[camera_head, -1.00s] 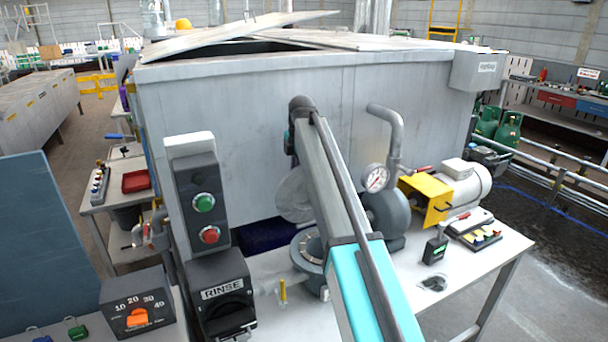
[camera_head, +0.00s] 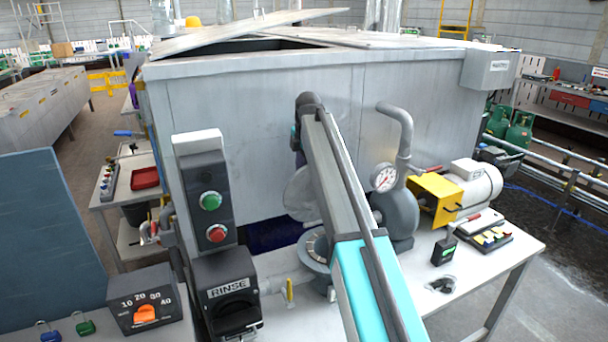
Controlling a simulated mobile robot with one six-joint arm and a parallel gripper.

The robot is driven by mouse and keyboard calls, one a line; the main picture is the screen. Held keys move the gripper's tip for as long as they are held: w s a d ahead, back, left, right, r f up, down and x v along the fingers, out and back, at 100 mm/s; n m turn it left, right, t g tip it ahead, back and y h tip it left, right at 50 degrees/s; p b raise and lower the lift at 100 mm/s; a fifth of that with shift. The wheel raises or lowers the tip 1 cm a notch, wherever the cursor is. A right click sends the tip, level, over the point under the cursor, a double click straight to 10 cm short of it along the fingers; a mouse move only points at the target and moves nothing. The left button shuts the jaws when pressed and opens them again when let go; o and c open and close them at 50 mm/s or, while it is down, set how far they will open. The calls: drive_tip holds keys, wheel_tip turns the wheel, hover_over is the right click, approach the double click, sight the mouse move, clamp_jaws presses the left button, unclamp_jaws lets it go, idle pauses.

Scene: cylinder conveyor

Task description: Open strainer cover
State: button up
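The strainer looks like a round grey housing (camera_head: 314,256) with a dark ring on top, low in the middle of the bench. A pale grey disc (camera_head: 299,194), which looks like its cover, stands steeply tilted above and behind the housing. My arm hides the right part of the disc, so I cannot see whether it joins the housing. My arm rises from the bottom of the picture to a dark elbow in front of the tank. My gripper is hidden behind my own arm, and I cannot see whether it touches the disc.
A pressure gauge (camera_head: 384,178), a pump with a yellow guard (camera_head: 436,197) and a bent pipe stand to the right. A control box with green and red buttons (camera_head: 207,205) and a RINSE switch (camera_head: 229,293) stand left. A large grey tank (camera_head: 235,120) blocks the back.

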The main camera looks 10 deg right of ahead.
drive_tip(key=shift+w+a+f, duration=0.15)
drive_tip(key=shift+a+f, duration=0.3)
drive_tip(key=shift+f, duration=0.3)
drive_tip(key=shift+r, duration=0.15)
drive_tip(key=s+r+b, duration=0.1)
drive_tip(key=r, duration=0.6)
drive_tip(key=s+d+r+b, duration=0.1)
drive_tip(key=s+r+b, duration=0.1)
drive_tip(key=r, duration=0.5)
drive_tip(key=shift+d+r+b, duration=0.3)
drive_tip(key=shift+r, duration=0.1)
drive_tip(key=shift+r, duration=0.1)
